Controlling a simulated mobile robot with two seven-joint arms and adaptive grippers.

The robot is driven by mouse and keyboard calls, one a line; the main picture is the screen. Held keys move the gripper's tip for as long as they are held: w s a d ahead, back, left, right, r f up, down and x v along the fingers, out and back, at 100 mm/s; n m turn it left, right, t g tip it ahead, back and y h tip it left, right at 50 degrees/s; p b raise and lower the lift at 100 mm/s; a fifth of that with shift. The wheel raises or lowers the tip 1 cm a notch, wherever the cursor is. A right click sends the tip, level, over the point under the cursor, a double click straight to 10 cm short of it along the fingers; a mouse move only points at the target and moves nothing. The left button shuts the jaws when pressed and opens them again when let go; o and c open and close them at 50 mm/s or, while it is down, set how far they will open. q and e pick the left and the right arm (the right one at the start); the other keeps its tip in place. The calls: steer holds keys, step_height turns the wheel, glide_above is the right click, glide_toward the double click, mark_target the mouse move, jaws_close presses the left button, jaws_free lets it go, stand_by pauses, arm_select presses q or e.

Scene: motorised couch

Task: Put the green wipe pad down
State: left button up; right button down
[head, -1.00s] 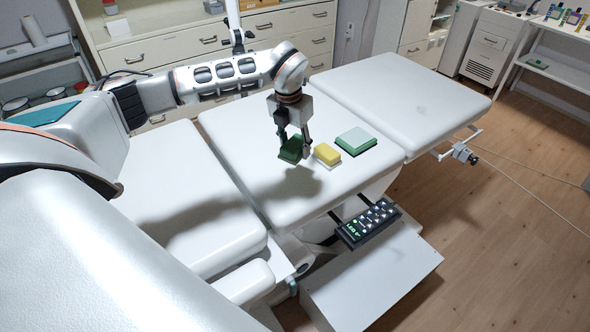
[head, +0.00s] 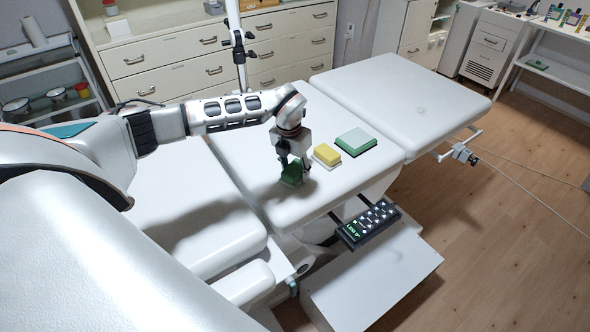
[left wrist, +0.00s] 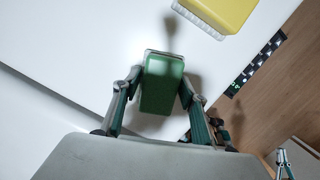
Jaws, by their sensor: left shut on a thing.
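The green wipe pad (head: 291,173) is a small dark green block at the middle section of the white couch (head: 318,198). My left gripper (head: 294,169) points down and is shut on it. In the left wrist view the pad (left wrist: 161,84) sits between the two fingers of the gripper (left wrist: 160,95), close over the white surface. I cannot tell whether the pad touches the couch.
A yellow pad (head: 326,154) and a larger pale green-topped block (head: 356,141) lie just right of the gripper. The yellow pad also shows in the left wrist view (left wrist: 222,10). A black control panel (head: 367,224) stands at the couch's front edge. The couch's right section (head: 400,90) is clear.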

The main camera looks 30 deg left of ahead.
mark_target(292, 171)
arm_select(q)
steer(key=shift+f, duration=0.15)
steer(key=o, duration=1.1)
steer(key=shift+c, duration=0.2)
step_height(292, 171, up, 12)
steer(key=s, duration=0.1)
steer(key=shift+s, duration=0.4)
